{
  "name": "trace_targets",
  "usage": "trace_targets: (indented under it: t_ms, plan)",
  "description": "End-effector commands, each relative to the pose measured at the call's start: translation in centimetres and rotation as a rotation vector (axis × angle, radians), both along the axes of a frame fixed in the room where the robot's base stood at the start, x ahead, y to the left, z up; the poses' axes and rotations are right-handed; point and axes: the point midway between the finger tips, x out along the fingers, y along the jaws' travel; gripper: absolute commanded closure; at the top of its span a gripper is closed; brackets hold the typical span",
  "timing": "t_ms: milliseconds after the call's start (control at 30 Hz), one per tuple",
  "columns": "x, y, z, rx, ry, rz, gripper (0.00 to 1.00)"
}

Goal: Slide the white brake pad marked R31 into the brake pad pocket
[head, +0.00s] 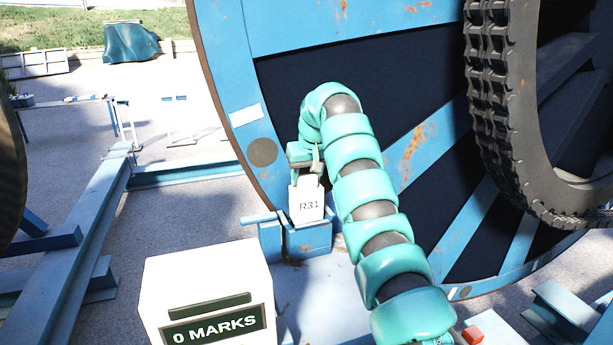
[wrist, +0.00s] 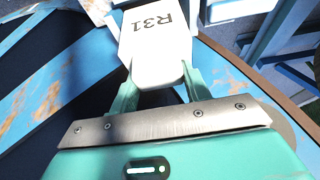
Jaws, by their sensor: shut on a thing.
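The white brake pad marked R31 (head: 307,204) is upright at the foot of the big blue reel (head: 262,115). My gripper (head: 307,168) is shut on its top end. The blue brake pad pocket (head: 308,240) is directly below the pad, and the pad's lower end meets its top edge; I cannot tell how far inside it is. In the wrist view the pad (wrist: 155,45) sits between my two teal fingers (wrist: 158,88), its R31 marking facing the camera. Its far end reaches the top of that view.
A white box with a "0 MARKS" display (head: 208,300) stands in front, left of my arm. Blue frame beams (head: 75,230) run along the left. A small red block (head: 473,335) is at the bottom right.

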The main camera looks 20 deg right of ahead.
Motion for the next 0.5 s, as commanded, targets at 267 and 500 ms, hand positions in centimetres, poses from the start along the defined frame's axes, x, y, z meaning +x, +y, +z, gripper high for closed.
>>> trace_targets:
  t_ms: [267,500]
  plan:
    - [0.0,0.0,-0.7,-0.001,-0.005,0.000,1.00]
    - [0.0,0.0,-1.4,-0.001,-0.005,0.000,1.00]
